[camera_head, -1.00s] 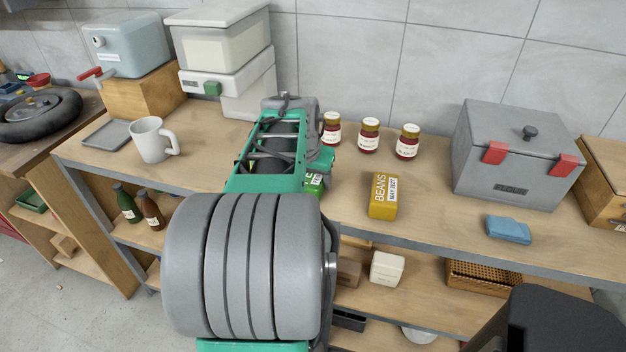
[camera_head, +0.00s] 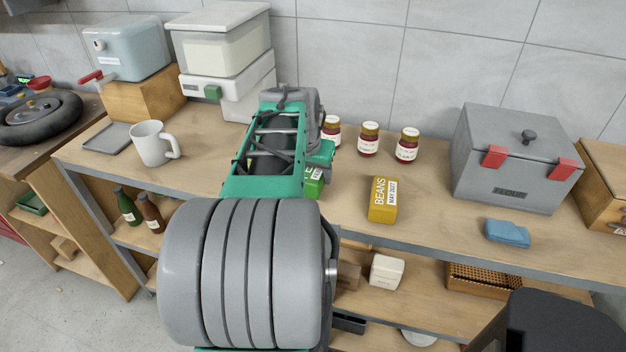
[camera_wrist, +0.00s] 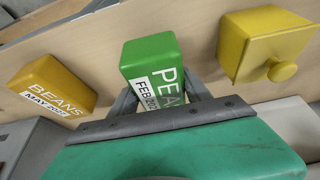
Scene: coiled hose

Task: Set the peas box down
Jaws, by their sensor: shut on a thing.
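The peas box (camera_wrist: 150,58) is green with a white label reading "PEA" and "FEB". In the wrist view my gripper (camera_wrist: 160,96) is shut on it, with a grey finger on each side. In the head view only a green part of the peas box (camera_head: 314,188) shows beside my arm, over the bench; my arm hides the rest and the fingers. I cannot tell whether its underside touches the bench top (camera_head: 345,208). The yellow beans box (camera_head: 382,200) stands to its right on the bench, apart from it; it also shows in the wrist view (camera_wrist: 52,85).
Several jars, such as the right one (camera_head: 407,146), stand behind. A grey flour bin (camera_head: 515,165) and blue cloth (camera_head: 508,232) are at right. A mug (camera_head: 150,143) and tray (camera_head: 108,137) are at left. A yellow knobbed object (camera_wrist: 262,45) is near the peas box in the wrist view.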

